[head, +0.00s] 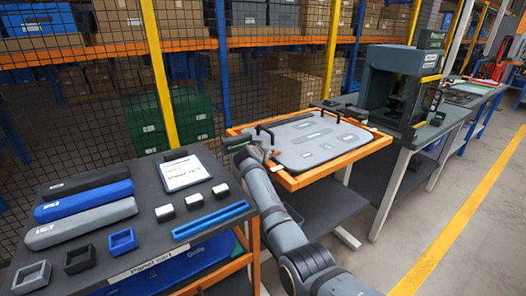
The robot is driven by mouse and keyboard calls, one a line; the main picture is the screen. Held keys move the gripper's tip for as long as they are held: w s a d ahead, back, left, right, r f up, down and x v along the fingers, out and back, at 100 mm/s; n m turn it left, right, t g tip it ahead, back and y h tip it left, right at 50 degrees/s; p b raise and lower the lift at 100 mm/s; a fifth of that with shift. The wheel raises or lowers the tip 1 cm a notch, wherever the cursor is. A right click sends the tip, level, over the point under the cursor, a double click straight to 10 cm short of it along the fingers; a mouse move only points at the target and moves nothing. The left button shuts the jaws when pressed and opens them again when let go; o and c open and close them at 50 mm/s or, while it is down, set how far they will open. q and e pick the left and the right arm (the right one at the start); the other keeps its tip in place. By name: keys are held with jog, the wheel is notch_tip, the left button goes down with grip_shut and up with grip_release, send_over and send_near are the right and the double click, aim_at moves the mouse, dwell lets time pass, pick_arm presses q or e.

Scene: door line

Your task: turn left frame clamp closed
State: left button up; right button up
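An orange frame (335,170) holds a grey panel (318,150) with labels on it. A dark part with a bar (264,130) stands at the frame's left side, and a similar dark bar (340,112) is at the far right side. I cannot tell which part is the left frame clamp or how it is turned. One arm of mine, coming in from the bottom right of centre, reaches to the frame's left edge. Its gripper, my right one (257,157), is small and partly hidden there; contact and finger opening cannot be made out. My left gripper is not in view.
A dark table (140,225) at the left bears grey and blue bars, small boxes, blocks and a paper sheet (184,172). A dark machine (396,85) stands on a bench at the right. Mesh fence and shelves are behind. Floor at the right is clear.

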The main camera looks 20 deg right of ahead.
jog(key=v, duration=0.7)
jog(key=shift+s+r, duration=0.15)
jog(key=shift+s, duration=0.05)
dwell(0.4)
